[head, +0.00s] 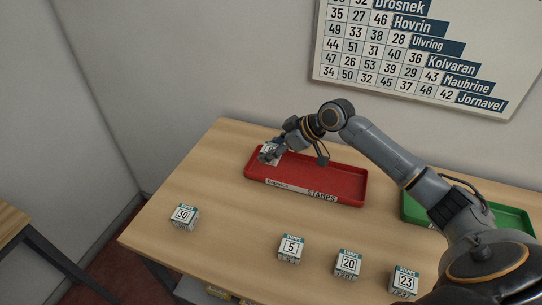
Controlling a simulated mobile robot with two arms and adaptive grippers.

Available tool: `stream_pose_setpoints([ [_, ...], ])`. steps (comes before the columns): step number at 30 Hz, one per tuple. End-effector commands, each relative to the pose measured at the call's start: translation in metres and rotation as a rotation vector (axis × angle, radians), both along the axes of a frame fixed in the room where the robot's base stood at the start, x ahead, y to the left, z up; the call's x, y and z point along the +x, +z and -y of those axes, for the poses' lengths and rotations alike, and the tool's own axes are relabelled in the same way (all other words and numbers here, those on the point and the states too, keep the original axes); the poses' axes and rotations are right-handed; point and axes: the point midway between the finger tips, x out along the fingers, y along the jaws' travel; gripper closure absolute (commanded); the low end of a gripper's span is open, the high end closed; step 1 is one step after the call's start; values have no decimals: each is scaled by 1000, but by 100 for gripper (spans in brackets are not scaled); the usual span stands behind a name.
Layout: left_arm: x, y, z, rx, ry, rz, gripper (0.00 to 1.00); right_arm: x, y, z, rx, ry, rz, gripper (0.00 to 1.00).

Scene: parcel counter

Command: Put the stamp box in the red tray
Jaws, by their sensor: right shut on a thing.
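The red tray (333,172) lies on the wooden table, with a white front label that reads STAMPS. My right gripper (270,148) is at the tray's left end, shut on a small white stamp box (270,155). The fingers hide part of this box and its number is not readable. I cannot tell whether the box touches the tray floor or is held just above it. Other stamp boxes stand along the front of the table: number 30 (184,217), number 5 (290,249), number 20 (347,264) and number 23 (404,281). My left gripper is not in view.
A green tray (512,222) lies at the right, partly hidden behind my right arm. A wall chart (420,55) with numbers and place names hangs behind the table. The table (228,215) is clear between the red tray and the front boxes.

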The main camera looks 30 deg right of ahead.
Motion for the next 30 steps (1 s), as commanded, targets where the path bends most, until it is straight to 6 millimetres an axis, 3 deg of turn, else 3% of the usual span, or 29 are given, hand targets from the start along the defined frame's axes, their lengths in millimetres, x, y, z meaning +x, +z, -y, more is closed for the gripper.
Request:
stream_pose_setpoints([
  [8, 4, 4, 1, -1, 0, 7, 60, 15, -19, 6, 2, -2, -1, 88],
  [15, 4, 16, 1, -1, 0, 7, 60, 15, -47, 6, 1, 0, -1, 88],
  [27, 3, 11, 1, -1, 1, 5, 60, 15, -54, 6, 1, 0, 1, 88],
  [28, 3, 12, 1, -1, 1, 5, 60, 15, -53, 6, -1, -1, 0, 50],
  [30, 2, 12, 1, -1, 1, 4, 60, 15, -53, 6, 0, 0, 0, 35],
])
